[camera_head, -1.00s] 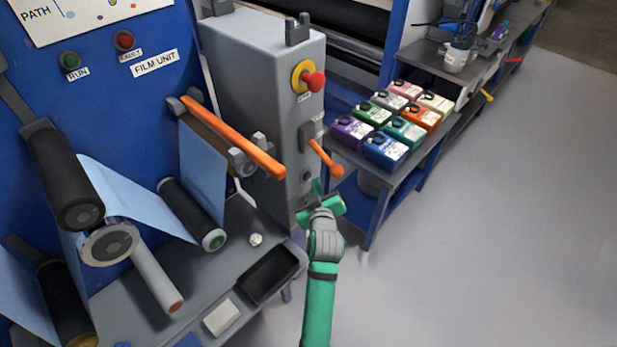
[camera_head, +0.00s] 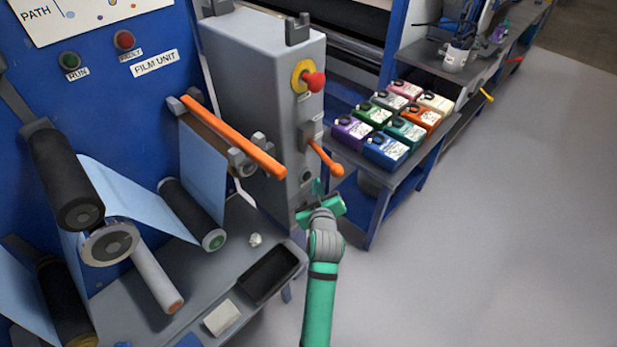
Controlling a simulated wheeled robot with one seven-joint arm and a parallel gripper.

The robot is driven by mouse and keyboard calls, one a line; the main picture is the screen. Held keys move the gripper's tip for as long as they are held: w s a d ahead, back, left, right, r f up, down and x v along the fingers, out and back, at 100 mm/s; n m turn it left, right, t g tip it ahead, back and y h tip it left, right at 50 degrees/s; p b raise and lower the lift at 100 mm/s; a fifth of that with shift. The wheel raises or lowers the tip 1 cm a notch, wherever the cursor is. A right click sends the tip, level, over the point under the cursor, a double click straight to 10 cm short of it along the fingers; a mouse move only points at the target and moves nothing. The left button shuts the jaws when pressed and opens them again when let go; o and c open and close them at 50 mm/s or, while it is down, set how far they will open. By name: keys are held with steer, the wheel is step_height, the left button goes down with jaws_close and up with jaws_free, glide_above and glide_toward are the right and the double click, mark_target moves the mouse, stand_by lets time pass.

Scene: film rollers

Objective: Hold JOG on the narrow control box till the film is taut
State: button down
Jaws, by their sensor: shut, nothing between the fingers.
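The narrow control box (camera_head: 262,105) is a tall grey cabinet right of the blue film unit. Its front carries a red mushroom button (camera_head: 315,81) on a yellow collar, an orange lever (camera_head: 326,158) and a small dark round button (camera_head: 307,175) low down. The labels there are too small to read, so I cannot tell which is JOG. My green gripper (camera_head: 314,190) is shut and empty, just below the small button; contact is not clear. Light blue film (camera_head: 128,195) runs between dark rollers (camera_head: 66,176); another stretch (camera_head: 202,165) hangs by the orange bar (camera_head: 234,137).
A grey bench (camera_head: 190,270) below holds a black tray (camera_head: 270,273), a white block (camera_head: 222,317) and a crumpled white scrap (camera_head: 255,239). A side table (camera_head: 411,172) with several coloured bottles (camera_head: 386,149) stands right of the box. Open floor (camera_head: 480,240) lies at right.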

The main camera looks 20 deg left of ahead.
steer(key=shift+a, duration=0.1)
stand_by(0.5)
steer(key=shift+w+a, duration=0.15)
steer(key=shift+a, duration=0.2)
steer(key=shift+w+a, duration=0.15)
steer(key=shift+a, duration=0.3)
stand_by(2.4)
steer(key=shift+d, duration=0.1)
stand_by(1.6)
steer(key=shift+s+d, duration=0.3)
steer(key=shift+d, duration=0.45)
steer(key=shift+s+d, duration=0.3)
steer(key=shift+d, duration=0.5)
steer(key=shift+s+d, duration=0.25)
steer(key=shift+d, duration=0.55)
steer(key=shift+s+d, duration=0.3)
steer(key=shift+d, duration=0.5)
